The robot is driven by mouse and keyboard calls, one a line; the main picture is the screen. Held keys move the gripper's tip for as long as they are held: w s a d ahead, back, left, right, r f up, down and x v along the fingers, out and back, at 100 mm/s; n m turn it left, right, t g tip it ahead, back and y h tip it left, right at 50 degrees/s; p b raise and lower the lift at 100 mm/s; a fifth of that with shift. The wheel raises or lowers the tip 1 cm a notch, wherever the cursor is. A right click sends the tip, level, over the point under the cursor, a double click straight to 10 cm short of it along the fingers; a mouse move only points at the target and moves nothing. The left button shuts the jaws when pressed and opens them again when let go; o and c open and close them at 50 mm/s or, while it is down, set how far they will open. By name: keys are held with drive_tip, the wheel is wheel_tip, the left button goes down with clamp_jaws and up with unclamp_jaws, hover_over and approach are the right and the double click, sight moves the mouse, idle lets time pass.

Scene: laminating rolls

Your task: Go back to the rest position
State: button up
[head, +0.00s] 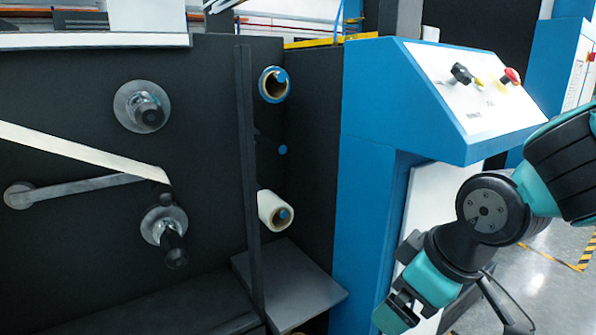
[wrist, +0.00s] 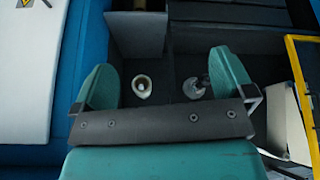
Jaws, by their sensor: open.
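My gripper (head: 397,312) hangs at the lower right of the head view, in front of the blue machine cabinet. In the wrist view my gripper (wrist: 165,78) shows two teal fingers spread wide apart, with nothing between them. My gripper is apart from the rolls. A pale roll end (wrist: 142,92) is visible beyond the fingers in the wrist view.
Two spindles (head: 142,107) (head: 166,228) stick out of the dark panel, with a white web strip (head: 80,150) between them. A grey shelf (head: 290,283) lies below the rolls. A blue control console (head: 440,100) stands beside my arm. A yellow frame (wrist: 302,95) is at the wrist view's right.

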drive_tip(key=s+r+m+g+y, duration=0.15)
drive_tip(key=s+r+g, duration=0.25)
drive_tip(key=s, duration=0.7)
wheel_tip(320, 180, up, 13)
drive_tip(key=p, duration=1.3)
drive_tip(key=shift+s+d+m, duration=0.2)
drive_tip(key=shift+s+m, duration=0.1)
drive_tip(key=shift+m, duration=0.15)
drive_tip(key=shift+h, duration=0.25)
drive_tip(key=shift+c, duration=0.2)
